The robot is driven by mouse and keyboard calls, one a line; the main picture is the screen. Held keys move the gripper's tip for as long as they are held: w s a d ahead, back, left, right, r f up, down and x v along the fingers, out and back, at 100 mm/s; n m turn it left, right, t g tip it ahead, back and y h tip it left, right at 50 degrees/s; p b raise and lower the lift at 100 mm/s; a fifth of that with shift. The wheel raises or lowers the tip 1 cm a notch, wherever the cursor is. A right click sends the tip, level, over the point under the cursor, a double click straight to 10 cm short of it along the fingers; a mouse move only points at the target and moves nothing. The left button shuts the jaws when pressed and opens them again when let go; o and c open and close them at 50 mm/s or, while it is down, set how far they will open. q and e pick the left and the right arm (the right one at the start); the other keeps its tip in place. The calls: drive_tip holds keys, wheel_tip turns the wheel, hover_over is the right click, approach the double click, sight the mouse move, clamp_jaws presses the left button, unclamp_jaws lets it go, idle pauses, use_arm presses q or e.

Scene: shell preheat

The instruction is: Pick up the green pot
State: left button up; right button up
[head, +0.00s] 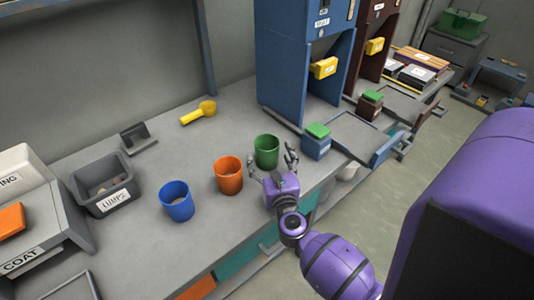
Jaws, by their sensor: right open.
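The green pot (266,153) stands upright on the grey counter, at the right end of a row of three pots. The orange pot (228,176) is to its left and the blue pot (177,202) is farther left. My right gripper (272,160) is at the green pot's near right side, with its fingers open and spread to either side of the pot. I cannot tell whether a finger touches the pot. The pot's lower right part is partly hidden by the gripper. My left gripper is not in view.
A blue box with a green top (317,141) stands close to the right of the gripper. Behind it is a tall blue machine (283,62). A yellow scoop (199,112) lies at the back. A grey bin (106,186) is at left. The counter's front edge runs below the gripper.

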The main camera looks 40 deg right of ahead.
sight(265, 140)
drive_tip(key=x, duration=0.4)
drive_tip(key=shift+w+d+f, duration=0.2)
drive_tip(key=shift+w, duration=0.1)
drive_tip(key=shift+c, duration=0.4)
drive_tip(key=c, duration=1.3)
drive_tip(key=shift+r, duration=0.1)
drive_tip(key=shift+c, duration=0.3)
